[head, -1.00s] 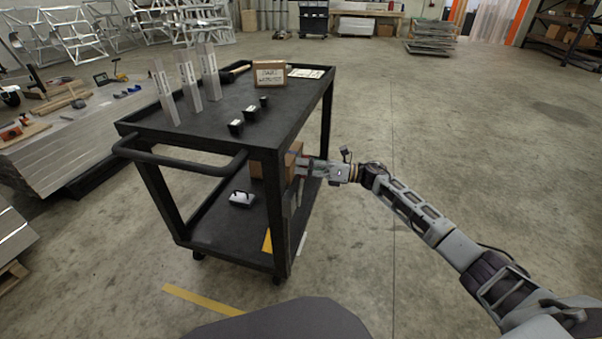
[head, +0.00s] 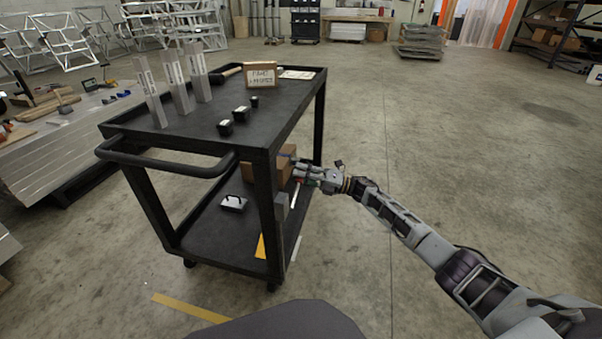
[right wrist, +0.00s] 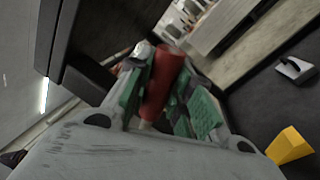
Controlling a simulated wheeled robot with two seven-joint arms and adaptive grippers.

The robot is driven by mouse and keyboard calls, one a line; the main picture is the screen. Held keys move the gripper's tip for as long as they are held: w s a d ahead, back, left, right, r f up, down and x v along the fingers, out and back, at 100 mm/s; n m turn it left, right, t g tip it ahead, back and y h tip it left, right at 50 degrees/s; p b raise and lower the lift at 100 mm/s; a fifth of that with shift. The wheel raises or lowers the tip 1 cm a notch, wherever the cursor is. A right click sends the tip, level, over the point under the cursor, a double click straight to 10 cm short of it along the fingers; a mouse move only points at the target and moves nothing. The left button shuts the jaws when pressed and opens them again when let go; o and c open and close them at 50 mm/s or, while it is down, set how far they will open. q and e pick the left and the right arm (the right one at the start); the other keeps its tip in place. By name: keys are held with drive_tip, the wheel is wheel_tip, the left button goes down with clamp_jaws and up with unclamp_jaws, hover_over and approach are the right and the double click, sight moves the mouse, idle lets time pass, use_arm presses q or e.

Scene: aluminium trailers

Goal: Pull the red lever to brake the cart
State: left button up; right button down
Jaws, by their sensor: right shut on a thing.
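The black two-shelf cart (head: 253,138) stands in front of me, its push handle facing my side. The red lever (right wrist: 163,82) shows in the right wrist view as a red cylindrical grip between the green-padded fingers. My right gripper (head: 298,174) is shut on it beside the cart's right side. In the right wrist view the gripper (right wrist: 165,98) hides part of the lever. In the head view the red grip is mostly hidden by the fingers, and a thin pale rod runs down from it near the right front post. My left gripper is not in view.
A cardboard box (head: 262,168) and a small white handled item (head: 233,203) sit on the lower shelf. A metal stack (head: 70,135) is at left. Floor on the right is clear.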

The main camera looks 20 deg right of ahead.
drive_tip(key=shift+d+f, duration=0.1)
idle(0.3)
drive_tip(key=c, duration=1.3)
unclamp_jaws()
drive_tip(key=shift+f, duration=0.1)
drive_tip(key=shift+o, duration=0.2)
drive_tip(key=shift+d, duration=0.1)
drive_tip(key=v, duration=1.1)
drive_tip(key=shift+s+d, duration=0.25)
drive_tip(key=shift+d, duration=0.05)
